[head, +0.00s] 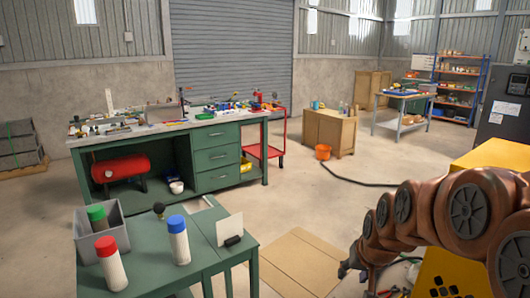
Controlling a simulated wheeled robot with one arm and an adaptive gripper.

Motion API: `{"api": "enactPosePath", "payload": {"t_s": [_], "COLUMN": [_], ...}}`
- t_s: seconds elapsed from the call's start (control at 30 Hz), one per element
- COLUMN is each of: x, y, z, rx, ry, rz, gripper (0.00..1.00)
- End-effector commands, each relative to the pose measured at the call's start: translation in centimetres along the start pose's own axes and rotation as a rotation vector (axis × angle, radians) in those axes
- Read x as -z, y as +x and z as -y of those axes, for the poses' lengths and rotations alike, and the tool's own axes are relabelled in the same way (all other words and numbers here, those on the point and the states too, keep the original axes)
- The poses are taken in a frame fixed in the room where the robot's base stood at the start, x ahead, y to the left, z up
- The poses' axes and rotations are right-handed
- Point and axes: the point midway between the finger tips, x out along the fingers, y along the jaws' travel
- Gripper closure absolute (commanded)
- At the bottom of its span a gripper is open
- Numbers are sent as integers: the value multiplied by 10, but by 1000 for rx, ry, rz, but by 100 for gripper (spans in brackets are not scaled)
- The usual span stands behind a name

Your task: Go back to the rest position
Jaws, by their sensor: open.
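My arm, copper-brown with round grey joint caps, reaches in from the right edge of the head view. My gripper (345,270) is at its far end, low in the picture, to the right of the near green table (190,262) and apart from it. It is small and dark here. It is open, and I see nothing held in it. The red receiver tank (120,168) lies on its side under the green workbench (222,132), well away from my gripper.
On the near table stand a grey bin (88,222) with a green-capped bottle, a red-capped bottle (110,264), a blue-capped bottle (178,240) and a white plate (229,229). Flat cardboard (295,262) lies on the floor. A dark hose (350,180) crosses the open floor.

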Motion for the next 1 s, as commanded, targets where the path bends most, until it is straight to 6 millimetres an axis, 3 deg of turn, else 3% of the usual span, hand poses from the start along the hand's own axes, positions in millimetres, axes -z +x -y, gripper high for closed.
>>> {"api": "enactPosePath", "payload": {"t_s": [0.03,0.1,0.4,0.6,0.8,1.0], "x": [-15,-41,-158,-222,-255,-260], "y": [-23,-42,-127,-175,-196,-198], "z": [6,9,9,-1,-8,-9], "rx": [-4,-12,-58,-93,-110,-113], "ry": [-20,-43,-127,-163,-176,-177], "rz": [34,94,352,496,571,581], "gripper": [57,57,57,57,57,57]}}
